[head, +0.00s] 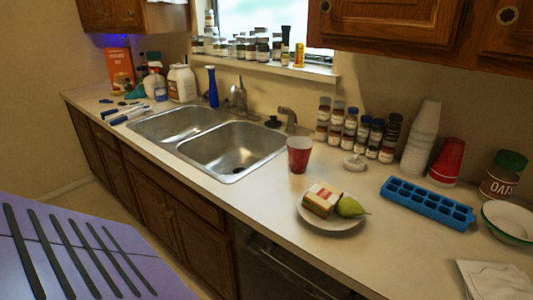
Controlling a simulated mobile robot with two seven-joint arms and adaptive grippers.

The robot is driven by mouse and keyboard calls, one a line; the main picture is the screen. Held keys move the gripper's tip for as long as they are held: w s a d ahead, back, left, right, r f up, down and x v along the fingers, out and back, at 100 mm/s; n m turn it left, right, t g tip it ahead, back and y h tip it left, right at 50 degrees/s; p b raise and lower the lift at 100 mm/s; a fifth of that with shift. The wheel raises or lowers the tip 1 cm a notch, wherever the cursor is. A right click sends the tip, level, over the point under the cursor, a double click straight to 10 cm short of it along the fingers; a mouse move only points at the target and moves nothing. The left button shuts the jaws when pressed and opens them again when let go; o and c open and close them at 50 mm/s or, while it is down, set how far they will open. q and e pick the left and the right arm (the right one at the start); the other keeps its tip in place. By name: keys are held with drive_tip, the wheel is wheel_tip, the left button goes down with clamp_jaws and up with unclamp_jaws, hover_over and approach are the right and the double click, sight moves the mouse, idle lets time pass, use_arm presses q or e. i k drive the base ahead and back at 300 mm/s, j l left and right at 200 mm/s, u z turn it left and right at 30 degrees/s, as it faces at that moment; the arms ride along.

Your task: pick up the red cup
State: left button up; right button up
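A red cup (300,154) with a pale rim stands upright on the counter, just right of the double sink and behind a plate. A second red item, a red cup or a stack of them (446,161), stands upside down at the right, beside a tall stack of white cups (421,137). Neither of my grippers is in view.
The sink (250,130) lies left of the upright cup. A plate (335,228) with a sandwich (322,200) and a pear (350,207) is in front. Spice jars (350,130) and a white lump (354,161) are close behind. A blue ice tray (427,203) lies right.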

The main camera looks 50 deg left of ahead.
sight(299, 156)
drive_tip(key=u, duration=1.25)
